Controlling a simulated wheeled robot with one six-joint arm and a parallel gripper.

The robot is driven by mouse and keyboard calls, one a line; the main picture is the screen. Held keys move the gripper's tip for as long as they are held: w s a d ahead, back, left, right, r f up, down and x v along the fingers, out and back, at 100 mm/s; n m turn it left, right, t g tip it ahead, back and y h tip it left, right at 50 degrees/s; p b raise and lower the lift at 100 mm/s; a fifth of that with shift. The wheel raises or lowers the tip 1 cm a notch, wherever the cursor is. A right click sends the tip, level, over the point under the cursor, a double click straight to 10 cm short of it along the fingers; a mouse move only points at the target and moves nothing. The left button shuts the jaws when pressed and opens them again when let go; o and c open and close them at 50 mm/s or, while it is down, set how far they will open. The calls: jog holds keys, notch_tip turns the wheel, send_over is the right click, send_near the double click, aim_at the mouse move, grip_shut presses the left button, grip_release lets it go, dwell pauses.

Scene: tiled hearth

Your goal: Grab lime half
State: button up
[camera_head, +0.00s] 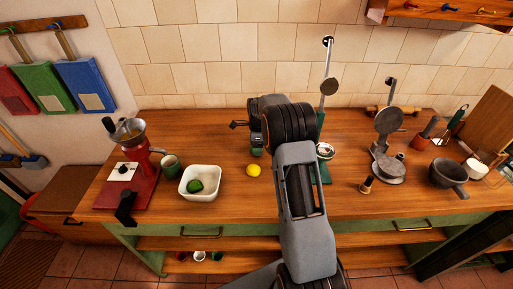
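A small dark green fruit (195,186) lies inside a square white bowl (214,190) on the left part of the wooden counter. It may be the lime half, but I cannot make out a cut face. A yellow lemon-like fruit (253,170) lies on the counter just right of the bowl. My gripper (236,125) is at the left end of my raised arm, above and behind the bowl and apart from it. Its fingers are small and dark here, so their opening cannot be made out.
A red grinder (133,184) and a green mug (170,166) stand left of the bowl. A green object (257,147) is partly hidden below my arm. A metal press (387,150) and a dark pan (448,175) stand to the right. The counter in front of the yellow fruit is clear.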

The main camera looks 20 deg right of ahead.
jog(key=c, duration=0.7)
